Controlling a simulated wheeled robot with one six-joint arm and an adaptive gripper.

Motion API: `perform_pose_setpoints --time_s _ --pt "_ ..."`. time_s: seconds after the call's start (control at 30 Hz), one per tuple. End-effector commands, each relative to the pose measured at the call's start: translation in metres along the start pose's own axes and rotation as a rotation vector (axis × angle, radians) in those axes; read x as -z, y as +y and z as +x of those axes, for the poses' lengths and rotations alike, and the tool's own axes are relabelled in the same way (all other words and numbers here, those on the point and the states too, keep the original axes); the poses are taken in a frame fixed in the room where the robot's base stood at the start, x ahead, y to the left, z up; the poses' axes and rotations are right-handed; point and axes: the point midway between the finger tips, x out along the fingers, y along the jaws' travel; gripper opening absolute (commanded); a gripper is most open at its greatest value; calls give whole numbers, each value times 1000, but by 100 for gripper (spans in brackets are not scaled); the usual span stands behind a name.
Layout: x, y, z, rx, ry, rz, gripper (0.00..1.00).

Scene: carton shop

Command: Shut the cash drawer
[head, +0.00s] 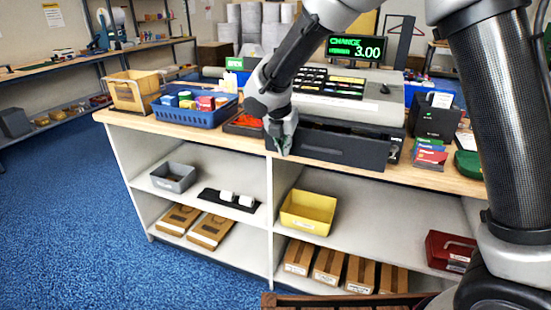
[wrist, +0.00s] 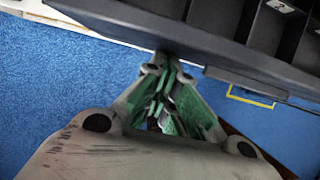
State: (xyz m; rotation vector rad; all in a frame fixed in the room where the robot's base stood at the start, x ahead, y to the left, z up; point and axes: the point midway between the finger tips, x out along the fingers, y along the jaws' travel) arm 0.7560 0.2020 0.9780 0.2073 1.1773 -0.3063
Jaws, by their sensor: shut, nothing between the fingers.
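The cash register (head: 350,95) stands on the counter with its display reading CHANGE 3.00. Its black cash drawer (head: 342,151) is pulled out toward me past the counter's front edge. In the wrist view the drawer front (wrist: 190,45) crosses the top, with empty-looking compartments behind it. My gripper (head: 283,140) is shut and empty at the left end of the drawer front. In the wrist view my gripper's green-padded fingers (wrist: 168,85) point at the drawer front's lower edge. I cannot tell whether they touch it.
A blue basket of small boxes (head: 180,112) and a tan bin (head: 134,92) stand left on the counter. A black box (head: 434,118) and coloured cards (head: 430,156) lie to the right. Shelves below hold a yellow bin (head: 308,211) and cartons. Blue floor is clear at left.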

Motion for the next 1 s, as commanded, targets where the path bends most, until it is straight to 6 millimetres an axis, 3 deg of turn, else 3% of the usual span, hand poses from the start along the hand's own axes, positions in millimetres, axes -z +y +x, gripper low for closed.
perform_pose_setpoints --time_s 0.2,0.4,1.0 --pt "-37 0 15 0 -1 2 0" --pt "-54 0 22 -1 0 0 0" --pt "-62 0 23 -2 -4 1 0"
